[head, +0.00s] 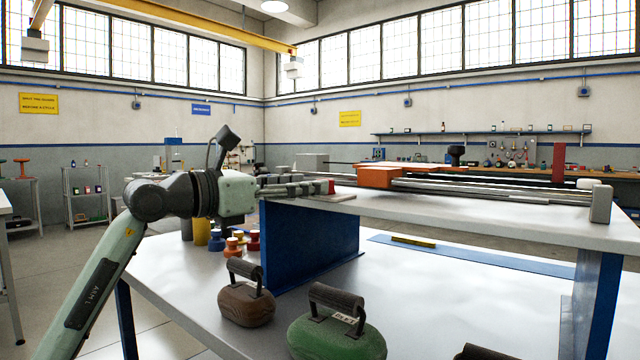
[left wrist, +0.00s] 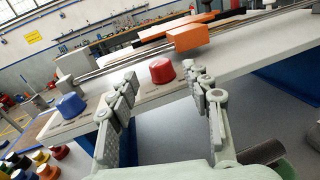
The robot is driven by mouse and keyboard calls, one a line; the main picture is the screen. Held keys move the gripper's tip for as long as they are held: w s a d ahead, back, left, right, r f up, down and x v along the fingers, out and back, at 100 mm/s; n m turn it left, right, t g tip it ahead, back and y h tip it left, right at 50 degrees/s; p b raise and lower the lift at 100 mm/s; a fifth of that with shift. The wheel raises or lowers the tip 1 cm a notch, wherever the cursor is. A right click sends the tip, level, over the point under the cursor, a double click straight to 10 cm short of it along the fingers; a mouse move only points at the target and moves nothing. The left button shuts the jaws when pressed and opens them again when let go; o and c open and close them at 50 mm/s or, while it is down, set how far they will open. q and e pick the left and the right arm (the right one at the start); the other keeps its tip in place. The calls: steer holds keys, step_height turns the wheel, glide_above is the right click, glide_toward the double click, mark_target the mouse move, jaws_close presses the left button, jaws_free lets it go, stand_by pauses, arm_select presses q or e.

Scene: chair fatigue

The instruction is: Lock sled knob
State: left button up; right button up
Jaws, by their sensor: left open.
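The orange sled (head: 387,176) sits on metal rails above the raised white bench; it also shows in the left wrist view (left wrist: 201,36). A black knob (head: 456,152) rises behind the sled. A red knob (left wrist: 162,71) and a blue knob (left wrist: 71,106) stand on the bench's front edge. The red knob also shows partly in the head view (head: 331,187), at the fingertips. My left gripper (head: 318,187) is open and empty, pointing right. In the left wrist view the red knob appears between its fingers, apart from both. Which knob is the sled's, I cannot tell.
The lower table (head: 190,285) holds a brown weight (head: 247,303) and a green weight (head: 337,335) with handles. Several small coloured knobs (head: 233,243) stand behind them. A blue support panel (head: 310,245) rises below my left gripper. A grey end block (head: 601,203) ends the rails.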

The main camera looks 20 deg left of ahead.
arm_select(q)
steer(key=v, duration=0.7)
stand_by(0.4)
